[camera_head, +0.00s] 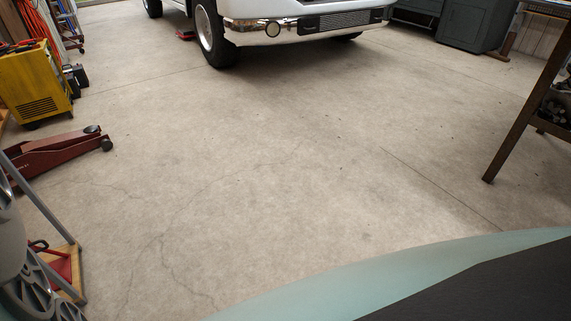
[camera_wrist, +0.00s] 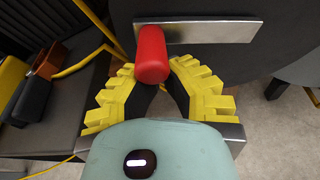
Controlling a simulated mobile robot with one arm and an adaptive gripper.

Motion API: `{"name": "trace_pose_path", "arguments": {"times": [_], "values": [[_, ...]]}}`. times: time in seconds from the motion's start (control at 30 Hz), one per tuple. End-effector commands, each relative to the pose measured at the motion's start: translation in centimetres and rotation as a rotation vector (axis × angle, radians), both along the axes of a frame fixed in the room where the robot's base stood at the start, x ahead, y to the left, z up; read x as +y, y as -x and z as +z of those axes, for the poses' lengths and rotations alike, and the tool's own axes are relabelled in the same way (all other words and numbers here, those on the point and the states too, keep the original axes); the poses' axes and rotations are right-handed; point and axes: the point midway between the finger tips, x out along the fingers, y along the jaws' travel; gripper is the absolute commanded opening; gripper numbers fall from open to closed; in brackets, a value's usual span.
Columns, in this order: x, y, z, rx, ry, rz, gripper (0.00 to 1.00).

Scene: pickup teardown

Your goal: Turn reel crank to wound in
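In the wrist view, the crank's red cylindrical handle (camera_wrist: 153,57) points towards me at the top middle. It stands at the left end of a flat metal crank arm (camera_wrist: 210,32), which extends right across the reel's dark round face (camera_wrist: 240,62). My gripper (camera_wrist: 154,70) has yellow ribbed fingers, one on each side of the handle's near end. The fingertips lean in and appear closed against the handle, though the contact lines are partly hidden. In the head view, neither the crank nor my gripper shows.
A yellow machine (camera_head: 36,82), a dark red floor jack (camera_head: 60,155) and a red-and-wood item (camera_head: 62,272) line the left. A white pickup (camera_head: 290,15) stands at the back. A table leg (camera_head: 520,115) is at right. The middle concrete floor (camera_head: 290,150) is clear.

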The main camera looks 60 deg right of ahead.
Motion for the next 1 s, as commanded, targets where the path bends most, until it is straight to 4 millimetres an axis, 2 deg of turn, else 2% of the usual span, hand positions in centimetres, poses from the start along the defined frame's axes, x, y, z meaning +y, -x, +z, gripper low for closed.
{"name": "trace_pose_path", "arguments": {"times": [0.03, 0.3, 1.0], "values": [[-0.2, -0.4, 1.2, 0.035, -0.015, -0.007, 0.0], [-0.3, -0.6, 3.1, 0.233, -0.099, -0.002, 0.0], [-1.3, -2.9, 6.3, 0.694, -0.29, -0.002, 0.0]]}}
